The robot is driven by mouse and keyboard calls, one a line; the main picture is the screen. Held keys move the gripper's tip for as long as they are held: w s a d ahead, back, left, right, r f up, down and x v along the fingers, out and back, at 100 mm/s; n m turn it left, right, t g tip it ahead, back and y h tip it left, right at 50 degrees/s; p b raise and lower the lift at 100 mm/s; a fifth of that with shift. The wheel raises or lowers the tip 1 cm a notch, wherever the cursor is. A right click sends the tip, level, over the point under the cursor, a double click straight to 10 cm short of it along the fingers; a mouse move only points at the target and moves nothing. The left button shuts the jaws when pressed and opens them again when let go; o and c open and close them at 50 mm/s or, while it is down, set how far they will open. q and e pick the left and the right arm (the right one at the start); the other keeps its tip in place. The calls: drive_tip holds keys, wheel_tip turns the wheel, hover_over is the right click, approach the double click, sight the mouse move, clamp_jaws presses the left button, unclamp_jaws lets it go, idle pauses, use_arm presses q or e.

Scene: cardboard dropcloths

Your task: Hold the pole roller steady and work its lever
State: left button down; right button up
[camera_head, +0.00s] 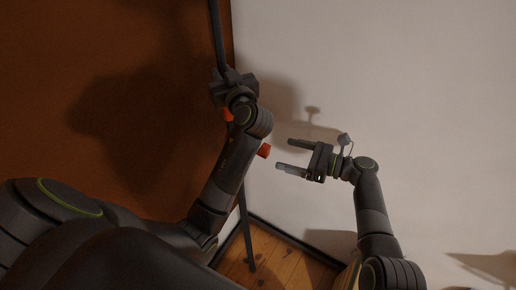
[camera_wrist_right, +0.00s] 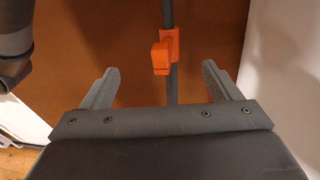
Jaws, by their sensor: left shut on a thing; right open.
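The pole roller's dark pole (camera_head: 217,38) stands near the corner where the brown panel meets the white wall. It runs from the top of the head view down to the wooden floor. My left gripper (camera_head: 226,82) is shut on the pole at its upper part. An orange lever and clamp (camera_head: 264,151) shows below it, partly hidden by my left arm. In the right wrist view the orange lever (camera_wrist_right: 162,58) sits on the pole, between and beyond the fingers of my right gripper (camera_wrist_right: 165,85). My right gripper (camera_head: 282,155) is open and empty, to the right of the lever, fingers pointing left.
A brown panel (camera_head: 120,60) fills the left side, and a pale wall (camera_head: 400,70) the right. Wooden floor (camera_head: 275,262) shows at the bottom. My left arm crosses in front of the pole. The space right of my right gripper is clear.

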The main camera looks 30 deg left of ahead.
sight(270, 149)
drive_tip(key=shift+c, duration=0.4)
drive_tip(key=shift+s+a+f, duration=0.1)
drive_tip(key=shift+a, duration=1.25)
drive_tip(key=shift+s+a+f, duration=0.15)
drive_tip(key=shift+a, duration=1.15)
drive_tip(key=shift+s+a+f, duration=0.1)
drive_tip(key=shift+a, duration=1.25)
drive_tip(key=shift+c, duration=0.4)
drive_tip(key=c, duration=1.4)
drive_tip(key=o, duration=1.6)
drive_tip(key=shift+c, duration=0.2)
drive_tip(key=d, duration=0.8)
drive_tip(key=shift+w+r, duration=0.35)
